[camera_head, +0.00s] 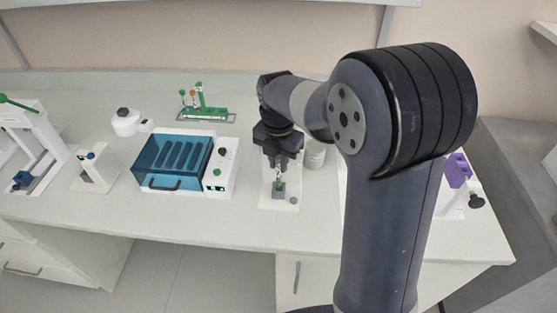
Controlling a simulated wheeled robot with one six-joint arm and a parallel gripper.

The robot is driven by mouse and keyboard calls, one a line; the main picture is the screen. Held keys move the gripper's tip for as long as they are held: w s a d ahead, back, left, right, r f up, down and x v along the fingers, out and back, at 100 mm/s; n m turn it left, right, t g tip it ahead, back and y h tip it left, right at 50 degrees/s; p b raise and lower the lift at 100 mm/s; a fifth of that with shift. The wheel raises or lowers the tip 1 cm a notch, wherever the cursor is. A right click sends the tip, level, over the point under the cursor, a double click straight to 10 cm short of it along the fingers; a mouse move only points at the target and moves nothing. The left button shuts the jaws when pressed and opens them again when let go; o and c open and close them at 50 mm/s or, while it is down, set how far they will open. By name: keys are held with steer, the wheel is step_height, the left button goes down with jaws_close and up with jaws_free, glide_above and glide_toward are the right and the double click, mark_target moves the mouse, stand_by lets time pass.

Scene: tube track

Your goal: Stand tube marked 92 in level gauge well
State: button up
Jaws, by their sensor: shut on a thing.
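My gripper (279,167) points down over a white stand near the front edge of the bench, right of the blue-lidded box. It is shut on a small tube (280,178) with some green on it, mostly hidden by the fingers. The number on the tube is too small to read. The tube's lower end is at a small grey block (278,190) on the white stand (266,203), which looks like the level gauge well. I cannot tell whether the tube is inside the well or just above it.
A box with a blue lid (172,160) stands left of the gripper. Behind it is a green rack (205,113) with several tubes. A white jar (316,154) is close right of the gripper. A purple block (457,171) stands far right. My arm hides much of the right bench.

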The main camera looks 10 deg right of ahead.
steer(key=shift+f, duration=0.15)
steer(key=shift+f+b, duration=0.35)
steer(key=shift+f, duration=0.1)
steer(key=shift+f, duration=0.15)
steer(key=shift+f+b, duration=0.35)
steer(key=shift+f, duration=0.15)
stand_by(0.3)
steer(key=o, duration=0.9)
steer(key=shift+r, duration=0.15)
step_height(320, 180, up, 10)
steer(key=shift+s+r+b, duration=0.1)
steer(key=shift+r+b, duration=0.15)
steer(key=shift+b, duration=0.1)
